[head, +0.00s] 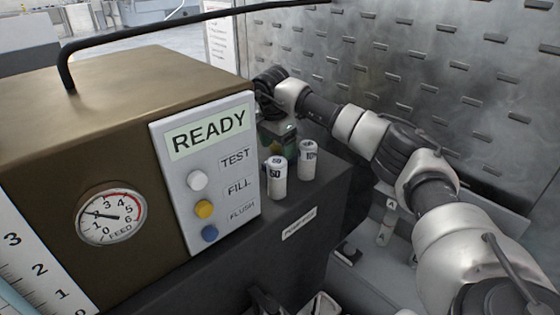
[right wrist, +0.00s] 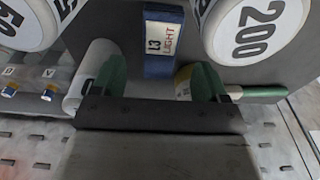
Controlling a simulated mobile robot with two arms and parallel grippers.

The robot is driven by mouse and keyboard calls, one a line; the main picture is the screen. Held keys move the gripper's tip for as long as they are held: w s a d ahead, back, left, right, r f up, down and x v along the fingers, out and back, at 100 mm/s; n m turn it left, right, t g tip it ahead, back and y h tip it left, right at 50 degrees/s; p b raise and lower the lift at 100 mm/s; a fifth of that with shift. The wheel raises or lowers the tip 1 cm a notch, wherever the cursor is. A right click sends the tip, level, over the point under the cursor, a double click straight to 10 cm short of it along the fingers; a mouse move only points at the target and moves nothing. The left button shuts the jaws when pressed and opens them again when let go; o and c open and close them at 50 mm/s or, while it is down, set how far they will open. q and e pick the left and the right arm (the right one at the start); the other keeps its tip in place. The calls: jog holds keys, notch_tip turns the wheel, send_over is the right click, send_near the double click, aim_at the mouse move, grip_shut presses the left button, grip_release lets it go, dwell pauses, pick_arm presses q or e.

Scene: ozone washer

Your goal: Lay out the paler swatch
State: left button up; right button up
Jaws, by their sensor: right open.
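In the right wrist view a blue piece with a white label reading "LIGHT" (right wrist: 163,40) stands ahead of my right gripper (right wrist: 158,82). The two green-padded fingers are spread, one to each side of the piece's lower end; I see no contact. My right gripper also shows in the head view (head: 279,137), small and partly hidden, behind the white cylinders at the end of the reaching right arm. I cannot make out any paler or darker swatch by colour. My left gripper is not in view.
A brown washer (head: 130,140) with a READY panel (head: 207,165) fills the left. A "200" cylinder (right wrist: 257,30) is close to my right gripper. A slotted metal wall (head: 450,70) stands behind.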

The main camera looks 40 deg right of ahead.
jog(key=f, duration=0.4)
jog(key=shift+d+p, duration=0.35)
jog(key=shift+d, duration=0.05)
jog(key=c, duration=1.1)
jog(key=shift+r, duration=0.1)
notch_tip(320, 180, up, 12)
jog(key=b, duration=0.3)
jog(key=s+d, duration=0.1)
jog(key=s, duration=0.1)
jog(key=s+d+b, duration=0.1)
jog(key=s, duration=0.2)
jog(key=s+d, duration=0.1)
jog(key=s, duration=0.2)
jog(key=shift+d+f, duration=0.1)
jog(key=shift+f, duration=0.1)
jog(key=s+d, duration=0.1)
jog(key=s, duration=0.2)
jog(key=s+d, duration=0.1)
jog(key=s, duration=0.5)
jog(key=shift+d+r+b, duration=0.15)
jog(key=shift+d+b, duration=0.2)
jog(key=shift+d, duration=0.05)
